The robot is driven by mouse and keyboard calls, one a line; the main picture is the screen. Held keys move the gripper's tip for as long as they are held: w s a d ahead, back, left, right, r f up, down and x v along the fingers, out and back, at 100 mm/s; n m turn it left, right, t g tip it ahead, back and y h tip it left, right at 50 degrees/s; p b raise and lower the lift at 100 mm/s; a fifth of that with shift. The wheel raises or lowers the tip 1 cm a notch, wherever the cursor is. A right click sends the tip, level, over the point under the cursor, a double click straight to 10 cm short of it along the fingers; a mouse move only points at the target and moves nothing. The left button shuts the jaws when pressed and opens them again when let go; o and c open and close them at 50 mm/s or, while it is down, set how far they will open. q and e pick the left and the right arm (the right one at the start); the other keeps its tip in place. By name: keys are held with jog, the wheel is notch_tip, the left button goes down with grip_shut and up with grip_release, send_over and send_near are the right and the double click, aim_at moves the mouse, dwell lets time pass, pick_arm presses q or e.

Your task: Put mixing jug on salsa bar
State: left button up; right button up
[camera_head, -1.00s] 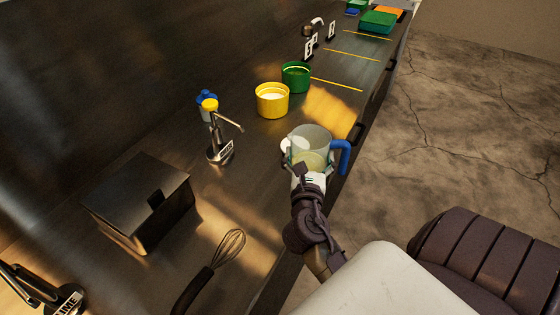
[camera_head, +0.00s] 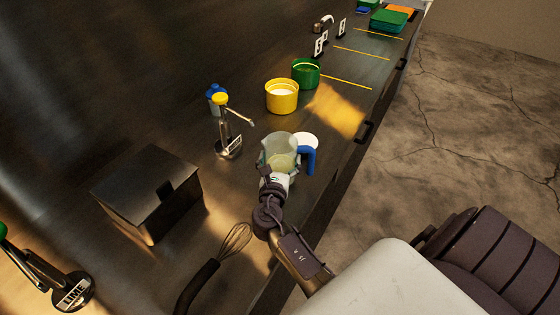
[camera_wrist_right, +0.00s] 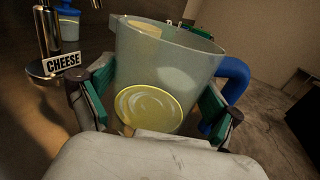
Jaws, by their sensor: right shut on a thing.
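The mixing jug is a translucent cup with a blue handle and some yellowish liquid low inside; it shows in the head view (camera_head: 279,143) and large in the wrist view (camera_wrist_right: 170,65). My right gripper (camera_head: 278,168) is shut on the jug, its green-padded fingers on either side of the body in the wrist view (camera_wrist_right: 155,105). The jug is near upright over the dark steel counter; I cannot tell how high. The far counter, marked by yellow lines and number cards, may be the salsa bar (camera_head: 350,65). My left gripper is out of view.
A white disc (camera_head: 308,139) lies beside the jug. A cheese dispenser (camera_head: 228,140), blue bottle (camera_head: 213,99), yellow tub (camera_head: 282,96) and green tub (camera_head: 306,73) stand beyond. A steel box (camera_head: 147,195) and whisk (camera_head: 235,240) are nearer. Green trays (camera_head: 388,20) sit far back.

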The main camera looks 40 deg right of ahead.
jog(key=shift+f, duration=0.5)
jog(key=o, duration=1.2)
jog(key=shift+f, duration=0.2)
jog(key=shift+c, duration=0.2)
jog(key=shift+o, duration=0.8)
jog(key=shift+r, duration=0.15)
jog(key=b+v, duration=0.3)
jog(key=v, duration=0.9)
